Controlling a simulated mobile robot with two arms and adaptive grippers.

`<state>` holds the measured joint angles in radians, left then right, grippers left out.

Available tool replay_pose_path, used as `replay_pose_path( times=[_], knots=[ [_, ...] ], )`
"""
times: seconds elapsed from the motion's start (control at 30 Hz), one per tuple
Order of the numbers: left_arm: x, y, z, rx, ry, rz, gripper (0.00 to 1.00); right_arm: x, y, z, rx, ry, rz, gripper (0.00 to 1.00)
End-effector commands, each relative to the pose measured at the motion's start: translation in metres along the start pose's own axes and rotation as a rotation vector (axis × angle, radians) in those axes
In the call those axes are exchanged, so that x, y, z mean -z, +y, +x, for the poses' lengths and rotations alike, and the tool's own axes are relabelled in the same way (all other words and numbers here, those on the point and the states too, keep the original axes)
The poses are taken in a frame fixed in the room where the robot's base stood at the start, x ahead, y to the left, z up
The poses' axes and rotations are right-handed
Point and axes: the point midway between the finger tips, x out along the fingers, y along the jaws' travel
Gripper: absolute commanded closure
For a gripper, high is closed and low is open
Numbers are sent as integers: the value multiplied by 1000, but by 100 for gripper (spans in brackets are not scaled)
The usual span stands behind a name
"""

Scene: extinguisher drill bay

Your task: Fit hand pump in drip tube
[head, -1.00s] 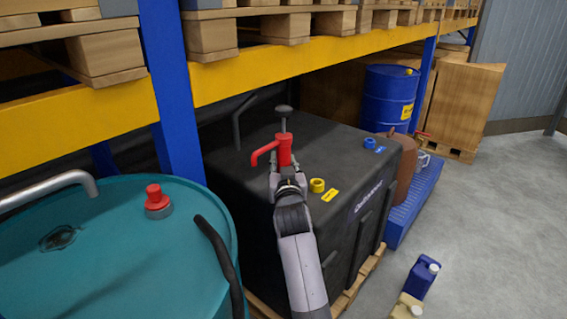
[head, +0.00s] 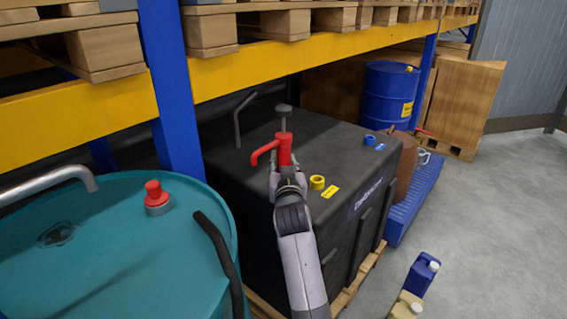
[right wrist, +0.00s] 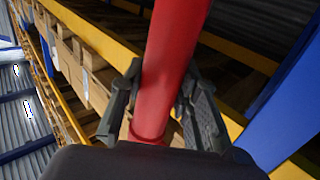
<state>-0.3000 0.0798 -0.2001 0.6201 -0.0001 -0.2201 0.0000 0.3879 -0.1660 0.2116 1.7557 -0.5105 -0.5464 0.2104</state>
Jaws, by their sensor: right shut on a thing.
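The red hand pump (head: 284,150), with a spout to the left and a grey plunger knob on top, is upright over the black tank. My right gripper (head: 285,166) is shut on its body; in the right wrist view the red body (right wrist: 168,75) stands between both fingers (right wrist: 160,108). The pump's lower end is hidden by my arm. On the tank top are a yellow ring (head: 317,182) beside a yellow label, and a blue ring (head: 370,140) beside a blue label. I cannot tell which thing is the drip tube. My left gripper is not in view.
The black tank (head: 345,150) stands on a pallet under a yellow shelf beam (head: 300,68), near a blue post (head: 170,100). A teal drum (head: 110,250) with a red-capped fitting (head: 155,195) is at left. Jugs (head: 422,273) stand on the floor at right.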

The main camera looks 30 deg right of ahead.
Motion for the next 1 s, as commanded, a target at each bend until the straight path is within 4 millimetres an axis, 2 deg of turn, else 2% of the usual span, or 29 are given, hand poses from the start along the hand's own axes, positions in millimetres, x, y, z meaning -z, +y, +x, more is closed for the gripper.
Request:
replay_pose_path(
  times=[1.0],
  knots=[
    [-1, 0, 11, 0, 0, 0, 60, -16, 0, 0, 0, 4, 0, 100]
  ],
)
